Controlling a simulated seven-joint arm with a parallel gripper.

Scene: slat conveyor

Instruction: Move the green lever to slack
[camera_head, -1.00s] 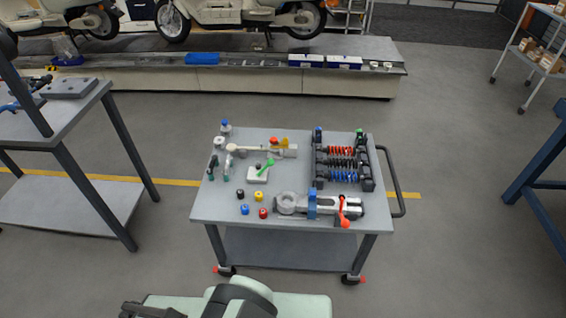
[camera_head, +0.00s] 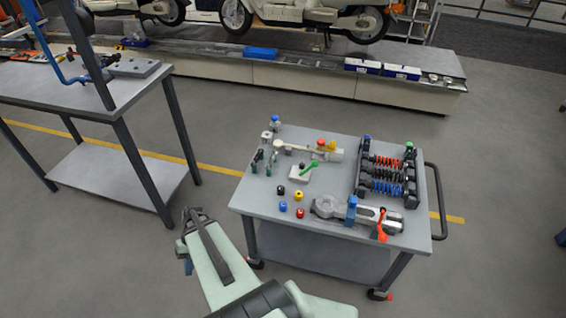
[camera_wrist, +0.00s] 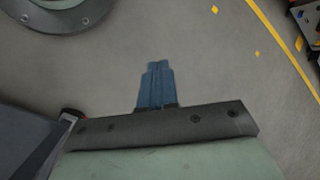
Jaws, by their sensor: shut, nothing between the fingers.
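The green lever (camera_head: 309,168) sits on a small white base (camera_head: 298,176) on top of the grey cart (camera_head: 260,208). It slants up to the right; any markings for slack are too small to read. My gripper (camera_head: 187,267) is low in front of and left of the cart, well apart from the lever and mostly hidden by my arm. In the wrist view its blue fingers (camera_wrist: 156,84) are together and empty above bare floor.
The cart also holds a red-handled clamp (camera_head: 382,226), a rack of coloured springs (camera_head: 388,175), small coloured knobs (camera_head: 299,196) and bottles (camera_head: 274,123). A workbench (camera_head: 70,92) stands at left. A conveyor (camera_head: 290,75) with scooters runs behind. Floor between bench and cart is open.

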